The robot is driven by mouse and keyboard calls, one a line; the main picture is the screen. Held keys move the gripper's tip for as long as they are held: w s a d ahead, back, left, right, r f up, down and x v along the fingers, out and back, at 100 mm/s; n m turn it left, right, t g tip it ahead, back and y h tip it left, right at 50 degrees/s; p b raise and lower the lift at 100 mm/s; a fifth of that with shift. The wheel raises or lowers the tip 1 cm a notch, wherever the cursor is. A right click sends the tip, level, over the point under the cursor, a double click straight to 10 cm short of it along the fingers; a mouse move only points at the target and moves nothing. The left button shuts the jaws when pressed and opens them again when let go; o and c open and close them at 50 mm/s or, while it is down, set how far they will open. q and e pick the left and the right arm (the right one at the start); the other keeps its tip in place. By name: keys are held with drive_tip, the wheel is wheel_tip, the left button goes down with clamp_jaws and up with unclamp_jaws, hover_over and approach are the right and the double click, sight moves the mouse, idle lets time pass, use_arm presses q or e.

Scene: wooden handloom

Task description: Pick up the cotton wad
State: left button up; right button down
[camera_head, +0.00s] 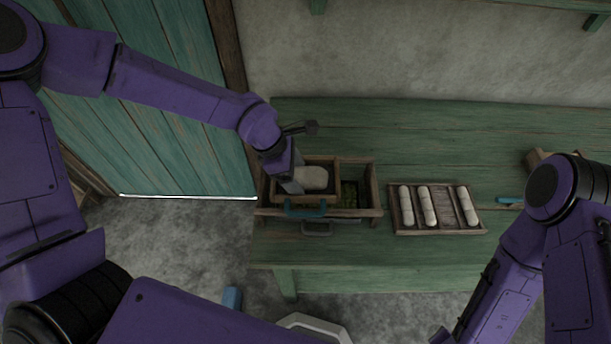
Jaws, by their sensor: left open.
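A pale, off-white wad (312,178), which looks like the cotton wad, lies in the left compartment of a wooden box (375,190) on the green table. My left gripper (293,183) is open and points down at the left side of the wad. Its fingers partly overlap the wad's left edge, and I cannot tell whether they touch it. My right arm comes in from the right, and its gripper is below the picture's bottom edge.
A teal handle (306,210) is at the box's front, with a grey handle (317,229) below. The right compartment (350,194) holds something dark green. A wooden tray (446,232) with three white rolls stands to the right. The green table (440,130) is clear behind them.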

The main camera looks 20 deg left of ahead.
use_arm(q)
drive_tip(key=c, duration=0.8)
drive_tip(key=shift+r, duration=0.5)
drive_tip(key=s+d+r+b, duration=0.1)
drive_tip(key=s+r, duration=0.3)
drive_tip(key=s+d+r+b, duration=0.1)
drive_tip(key=s+r, duration=0.3)
drive_tip(key=s, duration=0.1)
drive_tip(key=s+d+r, duration=0.1)
drive_tip(key=s+r, duration=0.3)
drive_tip(key=shift+s+d+b, duration=0.2)
drive_tip(key=shift+s+b, duration=0.1)
drive_tip(key=shift+b, duration=0.1)
